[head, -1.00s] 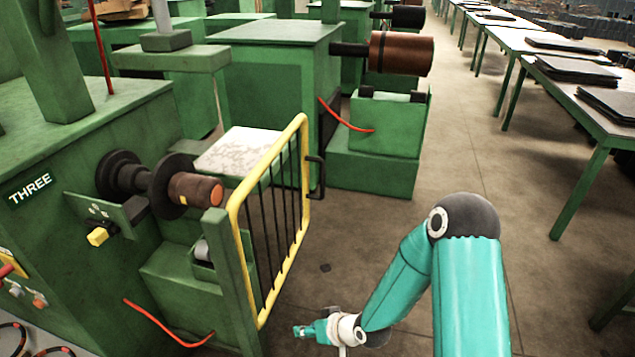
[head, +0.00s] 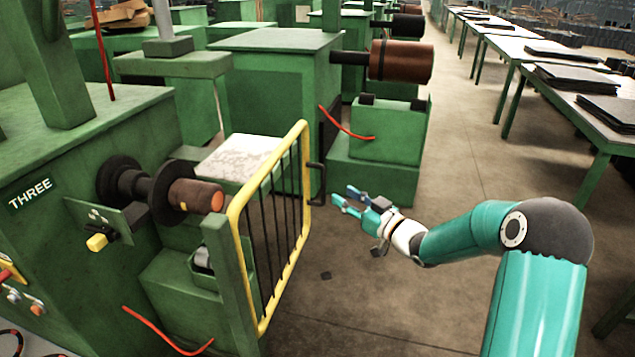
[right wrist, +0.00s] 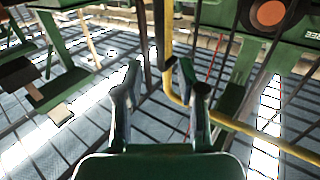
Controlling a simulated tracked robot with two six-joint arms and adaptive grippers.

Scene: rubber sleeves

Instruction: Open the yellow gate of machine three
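The yellow gate (head: 236,216), a yellow frame with dark bars, stands upright from a green post beside the roller of machine three (head: 30,192). Its black handle (head: 321,184) sticks out on the far upright, facing the aisle. My right gripper (head: 343,198) is open and empty, just right of the handle, fingers pointing left toward it. In the right wrist view my right gripper (right wrist: 160,68) has spread fingers; the dark handle (right wrist: 160,35) and yellow gate edge (right wrist: 172,75) appear ahead, between and beyond the fingertips. I see no contact. My left gripper is out of view.
Another green machine (head: 376,180) stands beyond the handle. Tables with dark sheets (head: 575,77) line the right.

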